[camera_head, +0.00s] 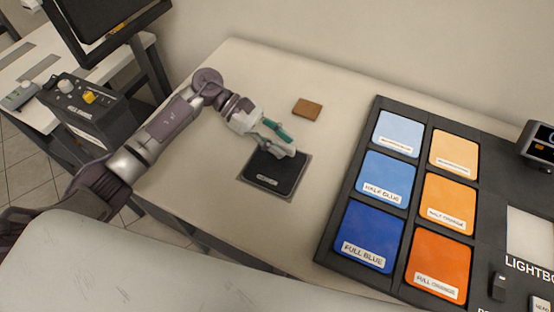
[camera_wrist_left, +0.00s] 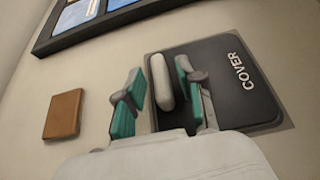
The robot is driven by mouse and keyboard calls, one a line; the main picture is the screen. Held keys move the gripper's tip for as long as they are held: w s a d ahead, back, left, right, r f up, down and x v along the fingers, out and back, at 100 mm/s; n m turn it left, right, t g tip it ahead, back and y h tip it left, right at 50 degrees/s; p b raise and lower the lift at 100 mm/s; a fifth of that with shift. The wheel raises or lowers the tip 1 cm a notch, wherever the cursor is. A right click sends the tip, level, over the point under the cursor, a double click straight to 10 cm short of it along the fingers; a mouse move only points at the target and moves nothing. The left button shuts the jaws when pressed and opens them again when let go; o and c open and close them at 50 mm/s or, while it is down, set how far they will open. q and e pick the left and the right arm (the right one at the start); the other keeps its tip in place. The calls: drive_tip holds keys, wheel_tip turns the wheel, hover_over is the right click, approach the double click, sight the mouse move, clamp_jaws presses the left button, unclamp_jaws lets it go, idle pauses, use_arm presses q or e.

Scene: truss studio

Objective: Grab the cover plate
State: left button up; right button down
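The cover plate (camera_head: 285,177) is a dark, rounded square plate lying flat on a slightly larger grey patch on the table. It carries a white label in the head view, and the word COVER reads on it in the left wrist view (camera_wrist_left: 255,105). A pale rounded handle (camera_wrist_left: 161,82) stands on the plate. My left gripper (camera_head: 280,141) is over the plate's far edge, with its teal-padded fingers spread. In the left wrist view the fingers (camera_wrist_left: 160,95) appear on either side of the handle, with gaps showing; contact is not visible. My right gripper is not in view.
A small brown block (camera_head: 307,108) lies beyond the plate. A large black lightbox panel (camera_head: 352,200) with blue and orange tiles fills the right side of the table (camera_head: 220,190). A dark device with knobs (camera_head: 85,110) stands at the left.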

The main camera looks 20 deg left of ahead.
use_arm(q)
clamp_jaws()
drive_tip(key=shift+r, duration=0.15)
